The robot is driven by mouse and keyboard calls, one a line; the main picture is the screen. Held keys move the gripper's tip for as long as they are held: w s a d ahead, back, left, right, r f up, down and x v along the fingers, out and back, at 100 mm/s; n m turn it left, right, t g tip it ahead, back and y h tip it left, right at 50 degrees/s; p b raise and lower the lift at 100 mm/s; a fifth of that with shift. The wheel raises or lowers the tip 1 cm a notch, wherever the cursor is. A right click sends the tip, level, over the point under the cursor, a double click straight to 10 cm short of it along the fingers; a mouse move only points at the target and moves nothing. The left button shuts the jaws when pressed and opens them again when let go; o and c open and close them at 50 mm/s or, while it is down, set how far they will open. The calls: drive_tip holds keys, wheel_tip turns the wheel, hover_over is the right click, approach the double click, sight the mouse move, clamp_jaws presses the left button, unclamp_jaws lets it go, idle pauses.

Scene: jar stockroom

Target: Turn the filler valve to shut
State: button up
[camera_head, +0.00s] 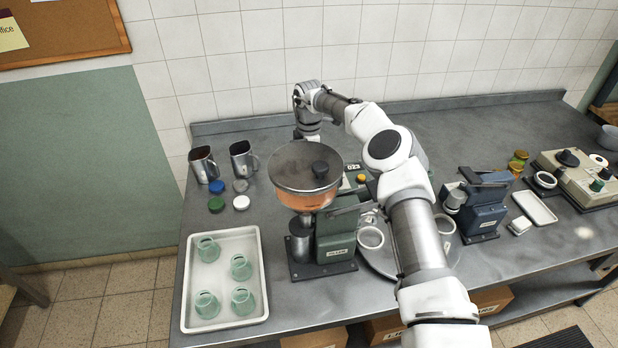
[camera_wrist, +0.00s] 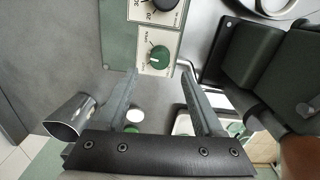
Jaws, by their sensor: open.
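The filler (camera_head: 335,235) is a green machine with a round metal-lidded hopper (camera_head: 305,170) holding something orange. In the wrist view, a round green knob (camera_wrist: 159,57) with a pale pointer mark sits on a light panel, with the word OPEN printed beside it. The pointer's exact setting is too small to tell for certain. My gripper (camera_wrist: 160,74) is open, its two fingers apart on either side of the knob's line and nothing between them. In the head view my gripper (camera_head: 308,131) is behind the hopper, partly hidden; the knob cannot be made out there.
A numbered black dial (camera_wrist: 160,10) is beside the knob. Metal jugs (camera_head: 243,160) and several lids (camera_head: 216,205) lie left of the filler. A white tray (camera_head: 262,290) holds several glass jars. A blue-grey machine (camera_head: 485,205) stands right of my arm.

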wheel_tip(320, 180, down, 6)
drive_tip(key=shift+f+p, duration=0.1)
drive_tip(key=shift+p, duration=0.25)
drive_tip(key=shift+c, duration=0.2)
clamp_jaws()
